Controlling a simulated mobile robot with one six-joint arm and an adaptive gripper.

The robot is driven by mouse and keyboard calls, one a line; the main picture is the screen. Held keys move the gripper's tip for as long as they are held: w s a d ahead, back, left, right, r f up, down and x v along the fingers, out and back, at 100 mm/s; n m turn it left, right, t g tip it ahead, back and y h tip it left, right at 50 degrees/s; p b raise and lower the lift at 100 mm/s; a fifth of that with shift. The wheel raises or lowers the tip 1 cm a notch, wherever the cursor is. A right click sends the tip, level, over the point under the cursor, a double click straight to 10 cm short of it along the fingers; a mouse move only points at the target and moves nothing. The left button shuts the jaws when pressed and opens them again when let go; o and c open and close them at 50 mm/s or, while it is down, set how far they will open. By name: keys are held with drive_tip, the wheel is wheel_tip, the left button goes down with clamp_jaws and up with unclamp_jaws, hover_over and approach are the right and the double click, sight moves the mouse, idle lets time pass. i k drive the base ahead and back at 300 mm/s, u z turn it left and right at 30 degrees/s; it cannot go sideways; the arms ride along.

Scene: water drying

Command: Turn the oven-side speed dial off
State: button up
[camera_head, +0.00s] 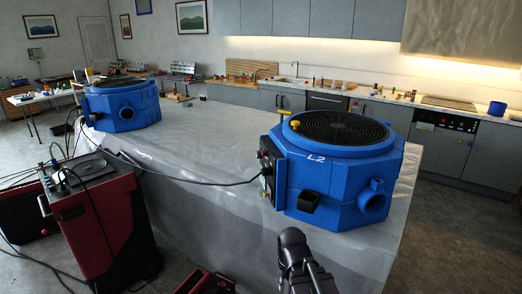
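A blue drying fan marked L2 (340,175) with a round black grille on top stands on the sheet-covered counter, on the side nearer the oven (445,125). A dark control panel (267,172) is on its left side, seen at a steep angle. The speed dial and its setting are too small to make out. A dark jointed end that looks like my gripper (297,262) shows at the bottom centre, below and in front of the fan and apart from the panel. Its fingers are not clear.
A second blue fan (122,104) stands at the counter's far left end. A black cable runs across the grey sheet (205,150) to the L2 panel. A red-and-black machine (95,210) with hoses stands at left. Floor is open at right.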

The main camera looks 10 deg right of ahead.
sight(259, 155)
drive_tip(key=i, duration=0.1)
drive_tip(key=u, duration=0.05)
drive_tip(key=k, duration=0.65)
drive_tip(key=u, duration=0.6)
drive_tip(key=i, duration=1.35)
drive_tip(key=u, duration=0.15)
